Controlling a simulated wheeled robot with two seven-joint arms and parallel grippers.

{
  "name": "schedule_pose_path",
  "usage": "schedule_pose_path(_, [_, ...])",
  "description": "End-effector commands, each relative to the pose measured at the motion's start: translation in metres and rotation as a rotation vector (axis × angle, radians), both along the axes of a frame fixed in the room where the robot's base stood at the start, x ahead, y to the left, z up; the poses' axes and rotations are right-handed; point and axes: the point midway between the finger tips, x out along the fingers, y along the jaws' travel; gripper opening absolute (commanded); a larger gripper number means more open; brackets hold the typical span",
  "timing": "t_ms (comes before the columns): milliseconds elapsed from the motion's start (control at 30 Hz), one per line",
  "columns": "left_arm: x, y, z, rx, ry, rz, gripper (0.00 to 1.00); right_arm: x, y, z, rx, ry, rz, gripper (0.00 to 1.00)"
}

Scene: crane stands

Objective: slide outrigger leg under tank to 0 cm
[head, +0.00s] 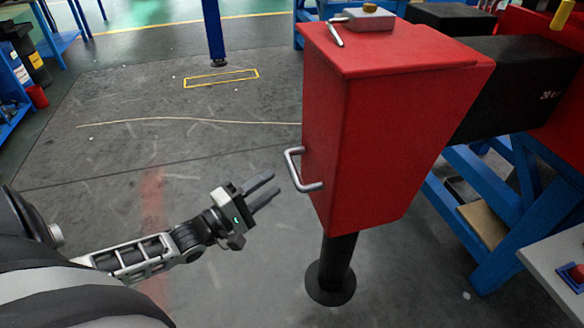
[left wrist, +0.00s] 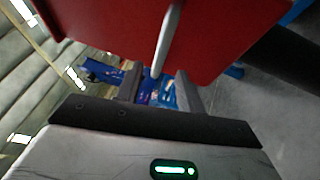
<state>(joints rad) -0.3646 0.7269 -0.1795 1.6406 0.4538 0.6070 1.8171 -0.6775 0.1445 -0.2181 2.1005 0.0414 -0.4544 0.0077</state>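A red tank (head: 390,140) with a metal bar handle (head: 297,170) on its left side stands in the middle right of the head view. Under it a black outrigger leg (head: 338,258) runs down to a round foot (head: 330,284) at the floor. My left gripper (head: 268,191) is open and empty, just left of the handle and apart from it in the head view. In the left wrist view the handle (left wrist: 167,42) shows above and between the two open fingers (left wrist: 160,88), with the red tank (left wrist: 215,30) behind it. My right gripper is not in view.
A small grey box (head: 365,18) and a metal tool (head: 335,35) lie on the tank's top. A black beam (head: 510,85) and blue stand (head: 480,200) are at right. A grey surface with a red button (head: 576,272) is at lower right. The floor at left is mostly clear.

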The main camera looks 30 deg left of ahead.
Motion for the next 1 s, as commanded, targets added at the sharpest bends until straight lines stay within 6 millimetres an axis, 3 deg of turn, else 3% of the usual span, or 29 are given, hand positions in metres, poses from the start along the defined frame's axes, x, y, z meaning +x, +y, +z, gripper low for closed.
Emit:
schedule_pose_path(100, [0.025, -0.008, 0.006, -0.002, -0.003, 0.0, 0.38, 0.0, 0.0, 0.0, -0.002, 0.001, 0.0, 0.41])
schedule_pose_path(300, [0.055, -0.018, 0.011, -0.001, -0.002, 0.001, 0.38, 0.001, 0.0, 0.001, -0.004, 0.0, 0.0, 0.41])
schedule_pose_path(500, [0.068, -0.022, 0.012, 0.001, 0.0, 0.0, 0.38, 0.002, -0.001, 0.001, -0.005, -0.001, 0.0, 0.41])
schedule_pose_path(767, [0.069, -0.022, 0.012, 0.002, 0.002, 0.0, 0.38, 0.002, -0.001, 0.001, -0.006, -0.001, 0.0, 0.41])
schedule_pose_path(800, [0.068, -0.022, 0.012, 0.002, 0.002, 0.0, 0.35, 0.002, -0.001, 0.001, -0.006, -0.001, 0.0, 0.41])
schedule_pose_path(933, [0.068, -0.022, 0.012, 0.002, 0.002, 0.0, 0.0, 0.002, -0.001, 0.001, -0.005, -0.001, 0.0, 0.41])
schedule_pose_path(1000, [0.068, -0.022, 0.012, 0.002, 0.002, 0.0, 0.0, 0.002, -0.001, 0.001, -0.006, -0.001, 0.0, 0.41])
